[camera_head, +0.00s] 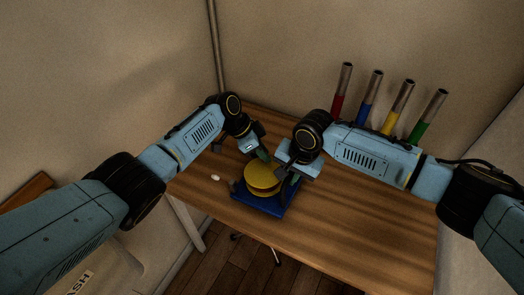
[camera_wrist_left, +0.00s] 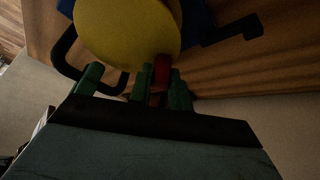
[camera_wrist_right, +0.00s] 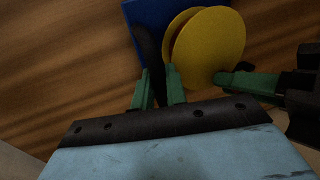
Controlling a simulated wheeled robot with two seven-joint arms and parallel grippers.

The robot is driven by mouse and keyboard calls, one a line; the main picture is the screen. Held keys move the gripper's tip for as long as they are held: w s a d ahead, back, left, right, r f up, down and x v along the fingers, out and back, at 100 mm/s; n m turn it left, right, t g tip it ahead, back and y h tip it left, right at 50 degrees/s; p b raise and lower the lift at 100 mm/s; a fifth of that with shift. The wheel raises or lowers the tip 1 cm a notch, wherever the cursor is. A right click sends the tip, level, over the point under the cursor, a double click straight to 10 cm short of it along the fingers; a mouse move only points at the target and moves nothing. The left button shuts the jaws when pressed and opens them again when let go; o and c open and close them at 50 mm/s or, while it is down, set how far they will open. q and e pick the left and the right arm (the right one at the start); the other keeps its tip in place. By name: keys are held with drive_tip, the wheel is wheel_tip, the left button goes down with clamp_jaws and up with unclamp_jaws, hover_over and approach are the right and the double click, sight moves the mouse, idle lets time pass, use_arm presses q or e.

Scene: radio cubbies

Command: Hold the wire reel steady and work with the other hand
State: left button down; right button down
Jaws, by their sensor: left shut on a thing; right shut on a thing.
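The wire reel (camera_head: 262,176) has round yellow flanges and sits on a blue base (camera_head: 262,204) on the table. Its yellow flange also fills much of the left wrist view (camera_wrist_left: 125,25) and shows in the right wrist view (camera_wrist_right: 215,45). My left gripper (camera_head: 263,155) is at the reel's far side, shut on a small red piece (camera_wrist_left: 161,70) at the flange's edge, apparently the wire end. My right gripper (camera_head: 288,172) is at the reel's right side, shut on a dark curved handle (camera_wrist_right: 149,45) beside the reel. In the head view, both fingertips are partly hidden.
A small white object (camera_head: 215,178) lies on the wooden table (camera_head: 345,215) left of the reel. Red (camera_head: 341,92), blue (camera_head: 369,96), yellow (camera_head: 396,108) and green (camera_head: 427,114) tubes stand at the back right. The front right of the table is clear.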

use_arm(q)
drive_tip(key=c, duration=1.3)
unclamp_jaws()
drive_tip(key=v, duration=1.2)
drive_tip(key=shift+w, duration=0.1)
